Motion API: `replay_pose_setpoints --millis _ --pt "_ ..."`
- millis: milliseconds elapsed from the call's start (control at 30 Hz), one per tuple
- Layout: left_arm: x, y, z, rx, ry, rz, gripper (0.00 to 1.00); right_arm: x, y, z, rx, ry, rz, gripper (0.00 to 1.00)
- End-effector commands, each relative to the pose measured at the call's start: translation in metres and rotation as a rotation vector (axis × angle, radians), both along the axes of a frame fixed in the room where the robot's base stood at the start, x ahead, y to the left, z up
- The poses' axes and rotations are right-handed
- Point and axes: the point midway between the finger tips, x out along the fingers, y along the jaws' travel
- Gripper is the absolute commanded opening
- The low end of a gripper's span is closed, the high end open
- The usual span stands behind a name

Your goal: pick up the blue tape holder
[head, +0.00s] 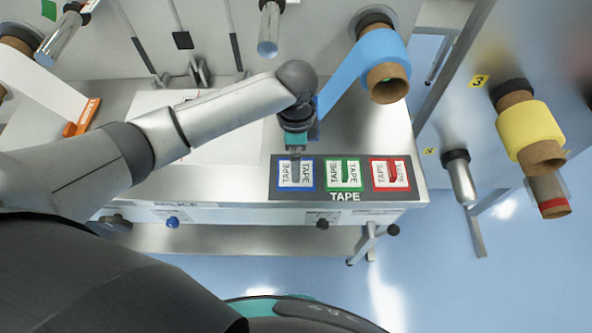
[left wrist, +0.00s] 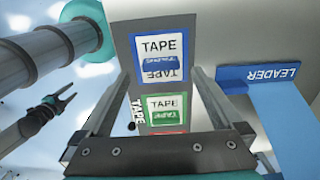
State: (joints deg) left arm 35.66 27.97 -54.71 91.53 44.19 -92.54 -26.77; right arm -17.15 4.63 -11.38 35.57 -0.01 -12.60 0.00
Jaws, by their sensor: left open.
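The blue tape holder (left wrist: 157,68) is a small blue piece lying on the blue-framed TAPE square in the left wrist view. In the head view, my left gripper (head: 297,158) hangs above the blue-framed square and hides most of the holder. In the left wrist view, the open fingers of my left gripper (left wrist: 163,72) stand on either side of the holder, with nothing held. The contact or remaining height cannot be told.
The dark TAPE panel (head: 331,160) also bears a green holder (head: 344,171) and a red holder (head: 393,170), right of the blue square. A blue LEADER block (left wrist: 260,77) and blue film (head: 345,76) are close behind my gripper. The table's front edge is near.

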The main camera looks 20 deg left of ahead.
Motion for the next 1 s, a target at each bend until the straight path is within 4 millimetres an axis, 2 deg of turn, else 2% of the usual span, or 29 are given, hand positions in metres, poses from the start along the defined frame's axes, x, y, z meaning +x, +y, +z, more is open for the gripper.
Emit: replay_pose_setpoints --millis 333,433,667,1000 --pt "0.000 0.000 -0.045 0.002 0.003 0.000 1.00 0.000 0.000 -0.005 0.001 0.001 0.001 0.50" --pt "0.000 0.000 -0.051 0.002 0.001 -0.001 1.00 0.000 0.000 -0.006 0.001 0.001 0.001 0.50" --pt "0.001 0.000 -0.051 0.002 0.000 -0.001 0.99 -0.001 0.001 -0.005 0.001 0.001 0.001 0.50" --pt "0.001 0.000 -0.051 0.001 -0.001 0.000 0.61 -0.001 0.001 -0.006 0.000 0.002 0.002 0.50"
